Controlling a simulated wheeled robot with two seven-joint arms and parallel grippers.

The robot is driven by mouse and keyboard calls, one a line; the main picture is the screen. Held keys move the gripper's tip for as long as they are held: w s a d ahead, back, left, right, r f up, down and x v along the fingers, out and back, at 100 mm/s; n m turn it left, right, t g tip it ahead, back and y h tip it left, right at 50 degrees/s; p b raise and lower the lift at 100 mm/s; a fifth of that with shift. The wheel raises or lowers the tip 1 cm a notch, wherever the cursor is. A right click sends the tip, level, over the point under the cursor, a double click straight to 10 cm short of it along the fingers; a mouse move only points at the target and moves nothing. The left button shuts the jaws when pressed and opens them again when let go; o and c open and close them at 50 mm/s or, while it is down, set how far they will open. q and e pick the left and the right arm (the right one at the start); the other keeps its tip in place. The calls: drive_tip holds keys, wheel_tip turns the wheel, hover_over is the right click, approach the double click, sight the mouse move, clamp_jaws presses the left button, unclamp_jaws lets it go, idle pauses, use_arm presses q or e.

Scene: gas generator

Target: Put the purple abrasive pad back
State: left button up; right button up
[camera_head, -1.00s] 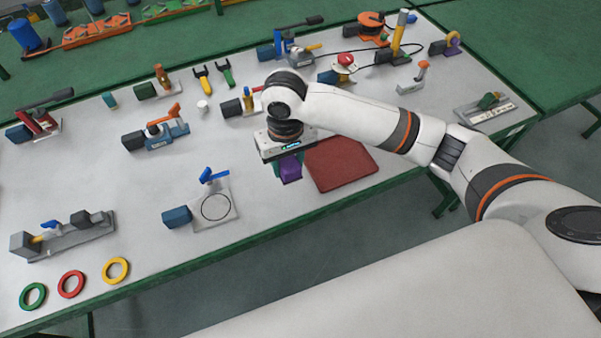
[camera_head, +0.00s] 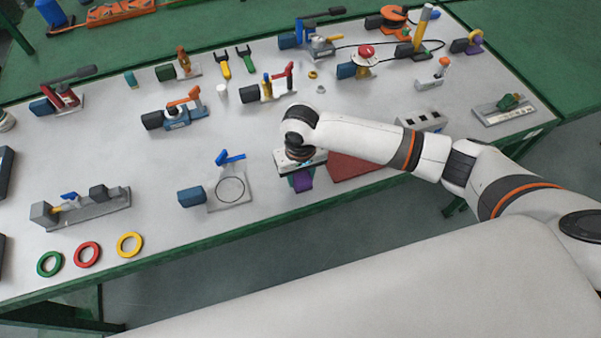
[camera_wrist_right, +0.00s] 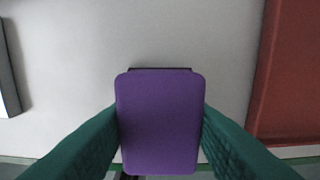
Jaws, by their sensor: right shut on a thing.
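My right gripper (camera_head: 300,173) is low near the front edge of the white table, with its green fingers shut on the purple abrasive pad (camera_head: 303,183). In the right wrist view, the purple pad (camera_wrist_right: 160,120) fills the space between the two green fingers (camera_wrist_right: 160,135), its flat face towards the camera. A thin dark edge shows behind the pad's far end. Bare table shows around it; I cannot tell whether the pad touches the table. My left gripper is not in view.
A dark red mat (camera_head: 352,166) lies just right of the gripper, partly hidden by my arm; it also shows in the right wrist view (camera_wrist_right: 291,75). Left is a plate with a black circle (camera_head: 236,194) and blue-handled valve (camera_head: 229,158). Coloured rings (camera_head: 88,254) lie front left.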

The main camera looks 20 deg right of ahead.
sight(300, 174)
drive_tip(key=shift+f, duration=0.1)
drive_tip(key=o, duration=1)
drive_tip(key=shift+c, duration=0.2)
wheel_tip(300, 174, up, 12)
